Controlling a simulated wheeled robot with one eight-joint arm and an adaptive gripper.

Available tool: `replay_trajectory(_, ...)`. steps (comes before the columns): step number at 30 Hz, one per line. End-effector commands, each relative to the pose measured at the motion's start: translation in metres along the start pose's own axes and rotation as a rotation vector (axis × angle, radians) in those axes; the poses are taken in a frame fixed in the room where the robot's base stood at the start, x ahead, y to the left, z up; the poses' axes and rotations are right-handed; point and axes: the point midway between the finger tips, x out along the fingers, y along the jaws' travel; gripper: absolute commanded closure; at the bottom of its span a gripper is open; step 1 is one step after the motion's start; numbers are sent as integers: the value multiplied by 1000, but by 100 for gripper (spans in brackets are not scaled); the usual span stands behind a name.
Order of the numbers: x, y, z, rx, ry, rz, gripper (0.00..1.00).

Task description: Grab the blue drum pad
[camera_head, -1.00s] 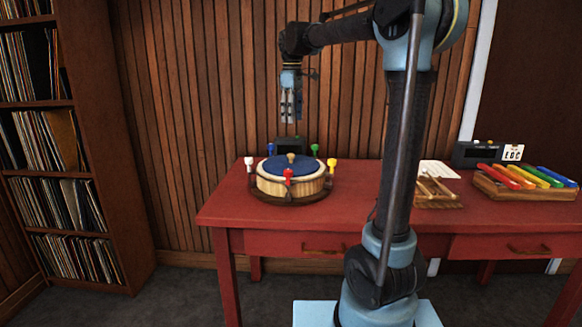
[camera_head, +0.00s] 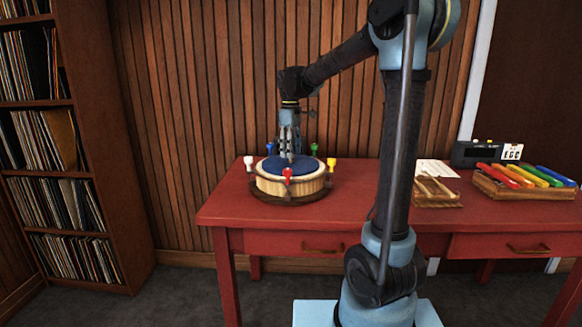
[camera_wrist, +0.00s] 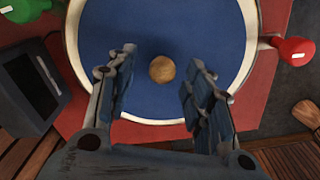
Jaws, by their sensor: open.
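The blue drum pad (camera_head: 268,165) is the round blue top of a wooden drum (camera_head: 290,187) on the red table. In the wrist view the blue pad (camera_wrist: 146,32) fills the middle, with a round tan knob (camera_wrist: 162,69) on it. My gripper (camera_head: 289,155) points straight down just over the pad. In the wrist view its two fingers (camera_wrist: 160,85) are apart, one on each side of the knob. I cannot tell whether the fingertips touch the pad. In the head view the gripper hides the knob.
Coloured pegs ring the drum, among them red (camera_head: 287,174), yellow (camera_head: 331,163), white (camera_head: 249,162), green (camera_head: 314,148) and blue (camera_head: 270,148). A dark box (camera_wrist: 36,80) stands close by the drum. A xylophone (camera_head: 525,180) and a wooden stand (camera_head: 437,192) are to the right on the table (camera_head: 370,220).

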Motion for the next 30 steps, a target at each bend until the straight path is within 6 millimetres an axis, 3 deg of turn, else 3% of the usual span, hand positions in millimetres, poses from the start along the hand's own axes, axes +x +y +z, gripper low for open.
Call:
replay_trajectory(6, 24, -2, 1, 0, 0, 0, 53)
replay_trajectory(15, 28, -1, 1, 1, 0, 0, 53)
replay_trajectory(22, 28, 0, 2, 2, 0, 0, 100)
replay_trajectory(30, 28, 0, 2, 3, 0, 0, 100)
